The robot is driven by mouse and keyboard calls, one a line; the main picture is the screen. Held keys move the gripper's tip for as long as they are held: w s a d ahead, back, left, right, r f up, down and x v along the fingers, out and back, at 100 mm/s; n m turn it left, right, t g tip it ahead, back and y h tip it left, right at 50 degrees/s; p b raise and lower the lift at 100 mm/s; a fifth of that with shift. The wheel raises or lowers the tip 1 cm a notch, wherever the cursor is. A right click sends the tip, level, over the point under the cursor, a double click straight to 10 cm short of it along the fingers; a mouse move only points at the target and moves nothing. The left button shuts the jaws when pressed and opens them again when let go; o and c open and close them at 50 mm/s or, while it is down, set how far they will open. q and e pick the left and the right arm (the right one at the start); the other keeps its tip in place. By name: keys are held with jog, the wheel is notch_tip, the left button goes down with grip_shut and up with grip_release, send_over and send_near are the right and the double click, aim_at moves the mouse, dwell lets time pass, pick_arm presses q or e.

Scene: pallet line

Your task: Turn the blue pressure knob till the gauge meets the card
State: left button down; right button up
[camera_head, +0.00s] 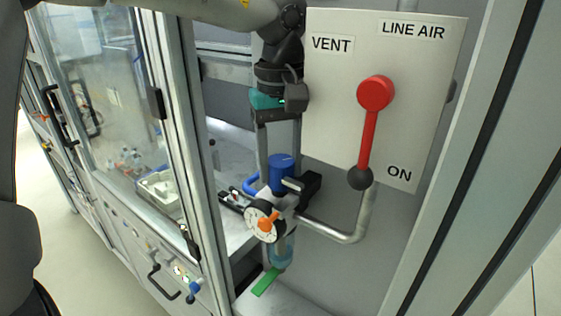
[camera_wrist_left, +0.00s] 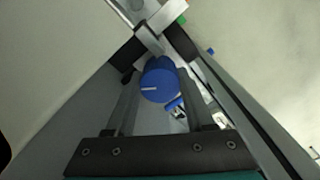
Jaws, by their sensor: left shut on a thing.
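The blue pressure knob (camera_head: 281,174) sits on top of the air regulator, and in the left wrist view the knob (camera_wrist_left: 158,82) shows a white line on its top. My left gripper (camera_head: 280,158) points down from above and is shut on the knob, one finger on each side. The gauge (camera_head: 264,222) is a round white dial on the front of the regulator, with an orange piece across its face. Its reading is too small to tell. I cannot make out a card for certain. My right gripper is not in view.
A white panel (camera_head: 330,95) marked VENT, LINE AIR and ON carries a red lever (camera_head: 368,135) pointing down towards ON. A grey pipe (camera_head: 345,236) bends beside the regulator. A green strip (camera_head: 265,282) lies below. Grey frame posts (camera_head: 172,110) stand at left and right.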

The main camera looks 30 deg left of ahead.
aim_at(280, 160)
pick_arm(q)
jog(key=shift+c, duration=1.3)
grip_release()
notch_tip(280, 160, up, 15)
jog(key=p, duration=0.1)
jog(key=shift+r, duration=0.15)
